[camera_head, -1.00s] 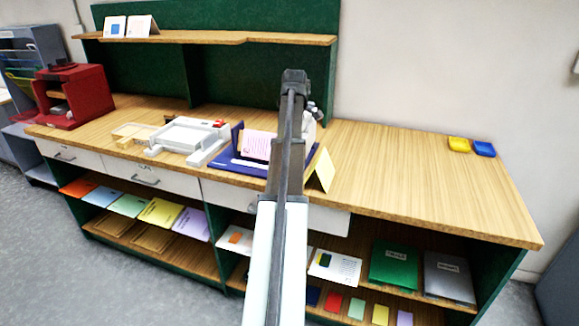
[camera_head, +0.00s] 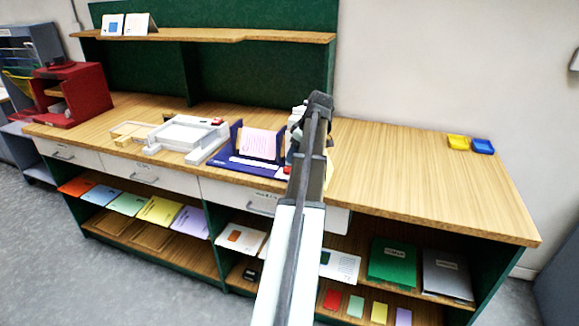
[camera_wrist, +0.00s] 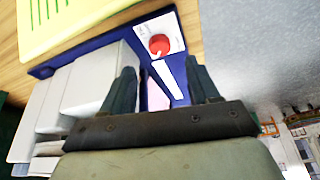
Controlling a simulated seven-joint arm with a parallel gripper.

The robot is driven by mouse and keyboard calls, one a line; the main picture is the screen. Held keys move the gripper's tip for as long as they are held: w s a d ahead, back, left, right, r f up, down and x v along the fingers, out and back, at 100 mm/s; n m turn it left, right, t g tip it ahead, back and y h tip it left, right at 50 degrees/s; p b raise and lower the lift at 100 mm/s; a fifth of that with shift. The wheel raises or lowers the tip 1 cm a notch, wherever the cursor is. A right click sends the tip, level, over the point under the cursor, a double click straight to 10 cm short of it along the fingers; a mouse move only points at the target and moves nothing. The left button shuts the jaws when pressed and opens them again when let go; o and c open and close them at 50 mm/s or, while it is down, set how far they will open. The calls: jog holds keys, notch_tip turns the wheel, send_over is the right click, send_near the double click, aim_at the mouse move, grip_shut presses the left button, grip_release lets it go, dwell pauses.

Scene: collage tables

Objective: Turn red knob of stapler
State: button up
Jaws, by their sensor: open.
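The red knob (camera_wrist: 159,45) sits on a white plate at one end of the stapler's blue base (camera_wrist: 105,42), with a small white pointer at its edge. My gripper (camera_wrist: 163,84) is open and empty. Its fingers are apart, with the knob in line with the gap between them in the wrist view; I see no contact. In the head view the blue base (camera_head: 226,160) lies on the counter and holds a pink printed card (camera_head: 259,143). My arm hides the gripper's fingertips and part of the stapler there.
A white tray device (camera_head: 185,133) stands left of the stapler on the wooden counter (camera_head: 420,175). A red cabinet (camera_head: 85,90) is at the far left. Yellow (camera_head: 458,142) and blue (camera_head: 482,146) pieces lie at the far right. The counter between them and my arm is clear.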

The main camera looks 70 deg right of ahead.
aim_at(288, 168)
jog(key=shift+x, duration=3.45)
jog(key=c, duration=1)
